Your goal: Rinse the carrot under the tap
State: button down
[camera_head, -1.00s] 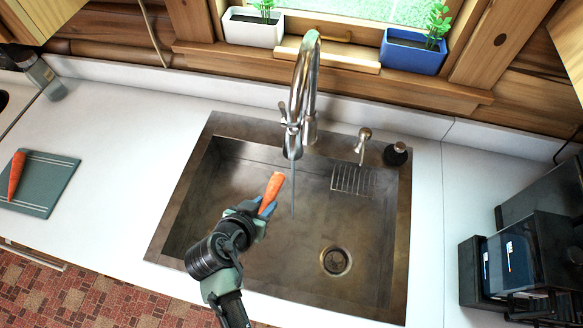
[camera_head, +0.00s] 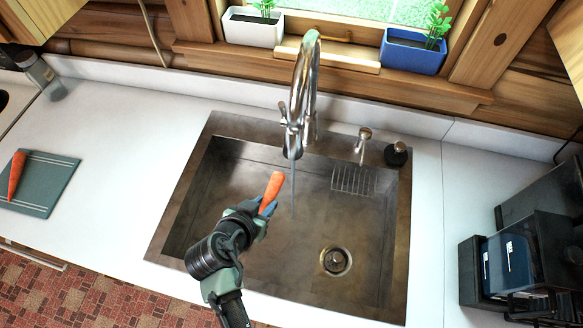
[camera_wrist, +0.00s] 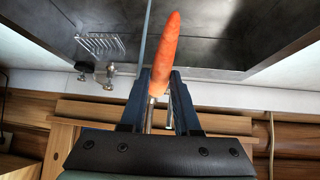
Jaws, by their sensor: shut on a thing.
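My gripper (camera_head: 264,208) is over the left part of the steel sink (camera_head: 375,250) and is shut on an orange carrot (camera_head: 273,188). The carrot points up and away from the fingers. In the wrist view the carrot (camera_wrist: 166,55) stands out between the two fingers (camera_wrist: 160,95). The chrome tap (camera_head: 302,95) is running. Its thin stream of water (camera_head: 293,185) falls just right of the carrot. In the wrist view the stream (camera_wrist: 144,40) passes left of the carrot, and they look apart.
A second carrot (camera_head: 17,172) lies on a grey-green cutting board (camera_head: 48,185) on the left counter. A soap dispenser (camera_head: 363,140) and a wire rack (camera_head: 353,180) are at the sink's back right. A dark appliance (camera_head: 530,245) stands on the right counter. Planters line the window sill.

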jog(key=s+a+r+p, duration=0.3)
jog(key=r, duration=0.1)
jog(key=shift+a, duration=0.4)
dwell(1.1)
